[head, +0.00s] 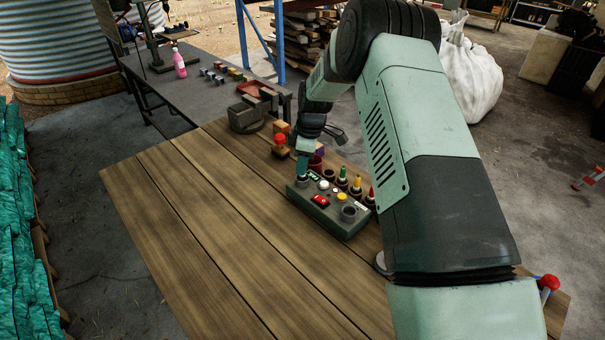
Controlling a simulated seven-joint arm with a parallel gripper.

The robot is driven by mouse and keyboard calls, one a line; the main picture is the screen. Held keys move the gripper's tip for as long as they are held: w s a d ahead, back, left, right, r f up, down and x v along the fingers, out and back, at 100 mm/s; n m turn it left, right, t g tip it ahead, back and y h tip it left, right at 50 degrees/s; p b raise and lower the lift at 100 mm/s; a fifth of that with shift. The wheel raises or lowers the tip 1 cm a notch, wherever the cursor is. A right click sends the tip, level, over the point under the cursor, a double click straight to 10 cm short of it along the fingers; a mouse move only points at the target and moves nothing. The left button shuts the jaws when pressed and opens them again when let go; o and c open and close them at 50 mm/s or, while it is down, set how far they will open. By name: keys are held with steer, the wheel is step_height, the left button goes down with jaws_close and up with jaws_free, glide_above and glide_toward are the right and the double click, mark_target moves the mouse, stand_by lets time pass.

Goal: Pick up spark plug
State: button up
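I cannot pick out a spark plug with certainty. My gripper (312,145) is at the back of the wooden table (200,220), close above the far left end of a grey-green control box (330,208). A teal piece (304,163) reaches down from it toward that end of the box. I cannot tell if this is a finger or a held thing. The box has a red switch, white and yellow buttons and round sockets. Beside it on the right stand small items with green (343,172), yellow (356,181) and red tips in dark holders. My arm hides the area further right.
A vise (245,116) and a block with a red ball (280,139) stand at the table's back. A grey bench (205,95) behind holds a pink bottle (179,64) and a red tray (254,88). The table's left and front are clear.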

jaws_close()
step_height(320, 180, up, 10)
stand_by(0.5)
